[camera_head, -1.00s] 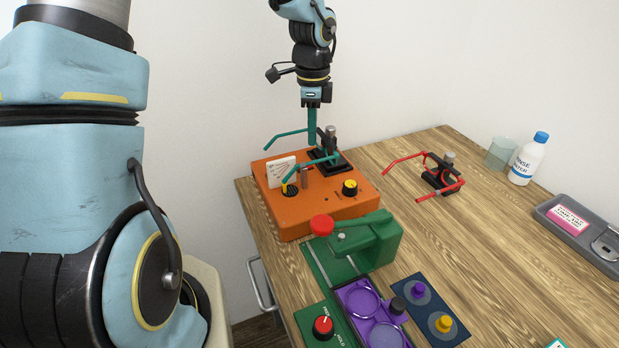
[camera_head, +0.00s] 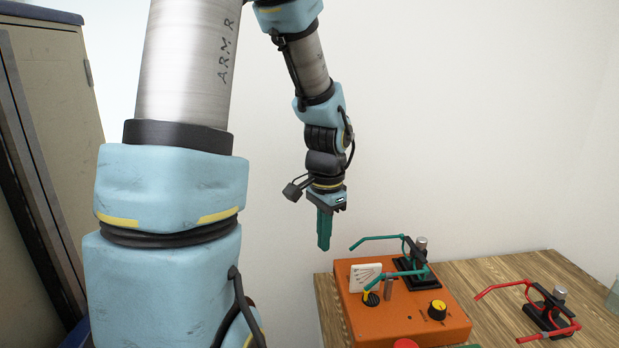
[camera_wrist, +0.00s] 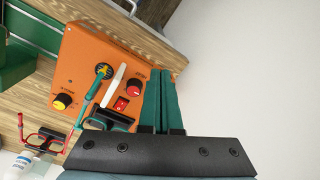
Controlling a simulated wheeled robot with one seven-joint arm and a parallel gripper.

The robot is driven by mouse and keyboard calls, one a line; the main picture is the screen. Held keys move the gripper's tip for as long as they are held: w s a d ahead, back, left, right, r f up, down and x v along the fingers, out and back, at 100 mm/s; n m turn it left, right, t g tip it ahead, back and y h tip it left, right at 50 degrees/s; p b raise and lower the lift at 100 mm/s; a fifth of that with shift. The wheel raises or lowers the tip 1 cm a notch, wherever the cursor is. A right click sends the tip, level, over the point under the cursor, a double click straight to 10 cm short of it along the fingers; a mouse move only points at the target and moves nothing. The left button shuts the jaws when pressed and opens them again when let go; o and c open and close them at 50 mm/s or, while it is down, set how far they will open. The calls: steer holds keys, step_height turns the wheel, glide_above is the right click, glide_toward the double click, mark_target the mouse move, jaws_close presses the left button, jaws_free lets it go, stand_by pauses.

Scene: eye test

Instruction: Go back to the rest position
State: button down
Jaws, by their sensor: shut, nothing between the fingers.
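My gripper (camera_head: 324,230) hangs from my arm in the head view, fingers pointing down. It is in the air, left of and above the orange box (camera_head: 415,325). Its two teal fingers lie together with nothing between them. The wrist view shows the shut fingers (camera_wrist: 160,100) too, with the orange box (camera_wrist: 85,60) beyond and to the left of them. The gripper appears apart from the box.
A teal-armed frame (camera_head: 418,265) and a white card (camera_head: 365,277) stand on the orange box. A red-armed frame (camera_head: 548,305) stands on the wooden table (camera_head: 510,268). A tall cabinet (camera_head: 60,110) is at the left. The wall area right of my arm is clear.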

steer(key=s+a+n+t, duration=0.1)
steer(key=s+a+n, duration=0.4)
steer(key=a+n, duration=0.5)
steer(key=shift+s+a+r+b, duration=0.15)
steer(key=shift+s+a+b, duration=0.1)
steer(key=shift+a+b, duration=0.05)
